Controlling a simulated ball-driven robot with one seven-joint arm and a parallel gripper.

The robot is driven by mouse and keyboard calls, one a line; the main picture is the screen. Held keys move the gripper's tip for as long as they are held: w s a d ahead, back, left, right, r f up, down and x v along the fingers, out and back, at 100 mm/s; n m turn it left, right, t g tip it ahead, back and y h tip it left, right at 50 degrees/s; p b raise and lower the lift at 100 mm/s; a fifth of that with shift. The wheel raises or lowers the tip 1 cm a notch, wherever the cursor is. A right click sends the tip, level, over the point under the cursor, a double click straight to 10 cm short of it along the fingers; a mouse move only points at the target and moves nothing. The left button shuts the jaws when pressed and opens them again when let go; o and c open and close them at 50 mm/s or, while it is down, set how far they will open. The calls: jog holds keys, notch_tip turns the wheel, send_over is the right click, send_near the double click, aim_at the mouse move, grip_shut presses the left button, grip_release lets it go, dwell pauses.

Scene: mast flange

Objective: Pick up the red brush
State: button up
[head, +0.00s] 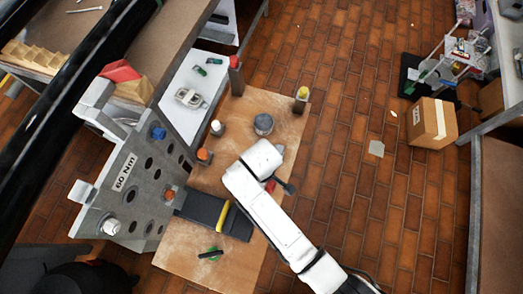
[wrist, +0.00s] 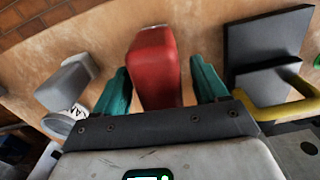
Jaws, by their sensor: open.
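The red brush (wrist: 155,52) shows in the wrist view as a red, tapered block above the wooden board. My gripper (wrist: 158,72) is open, with one teal finger on each side of the brush. Small gaps show between the fingers and the brush, and its near end is hidden behind the gripper body. In the head view, a small red part (head: 270,186) shows beside my white arm, with a dark piece next to it. My arm hides most of the gripper there.
A dark block (wrist: 262,45) and a yellow handle (wrist: 290,98) lie close to the right finger. A grey block (wrist: 68,85) is at the left. The grey flange plate (head: 128,182) stands left of the wooden board (head: 180,262). Bottles stand toward the board's far end.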

jog(key=shift+f, duration=0.25)
dwell(0.3)
jog(key=c, duration=1.1)
jog(key=shift+r, duration=0.2)
jog(key=shift+c, duration=0.2)
jog(key=shift+r, duration=0.35)
notch_tip(320, 180, up, 3)
jog(key=s+d+r, duration=0.2)
jog(key=s+r, duration=0.7)
jog(key=s, duration=0.4)
jog(key=shift+s+d+r, duration=0.25)
jog(key=shift+s+d, duration=0.1)
